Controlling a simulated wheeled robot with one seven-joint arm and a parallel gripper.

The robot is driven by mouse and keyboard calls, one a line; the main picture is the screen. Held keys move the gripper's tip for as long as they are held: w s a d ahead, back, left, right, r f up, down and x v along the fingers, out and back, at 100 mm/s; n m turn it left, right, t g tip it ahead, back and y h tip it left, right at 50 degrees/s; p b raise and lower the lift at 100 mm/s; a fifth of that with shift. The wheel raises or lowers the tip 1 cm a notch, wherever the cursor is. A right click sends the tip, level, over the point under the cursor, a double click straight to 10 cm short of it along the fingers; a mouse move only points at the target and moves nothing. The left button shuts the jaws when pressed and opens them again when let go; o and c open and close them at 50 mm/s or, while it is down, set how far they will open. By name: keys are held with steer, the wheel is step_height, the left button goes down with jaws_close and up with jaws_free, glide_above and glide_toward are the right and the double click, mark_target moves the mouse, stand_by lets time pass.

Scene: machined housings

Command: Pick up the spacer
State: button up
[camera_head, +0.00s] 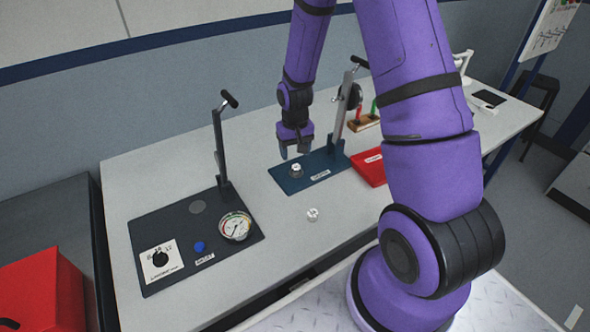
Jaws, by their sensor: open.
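A small pale metal ring-like part (312,214), which looks like the spacer, lies on the bare table in front of the blue plate. My gripper (293,153) points down above the left part of the dark blue plate (318,178), up and slightly left of that part. It is open, with nothing seen between its fingers. Below it, a small dark round fixture with a light top (296,171) stands on the blue plate. I cannot tell whether the gripper touches it.
A dark plate (170,222) with a dial gauge (236,227), a blue button (198,247) and an upright lever (219,145) stands at left. Another lever (343,105) rises from the blue plate. A red tray (370,168) is partly hidden by my arm. Bare table surrounds the loose part.

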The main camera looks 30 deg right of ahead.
mark_target(296, 167)
steer(key=shift+d+f, duration=0.2)
steer(key=shift+f, duration=3.1)
steer(key=c, duration=1.1)
steer(key=shift+o, duration=0.2)
steer(key=shift+r, duration=0.1)
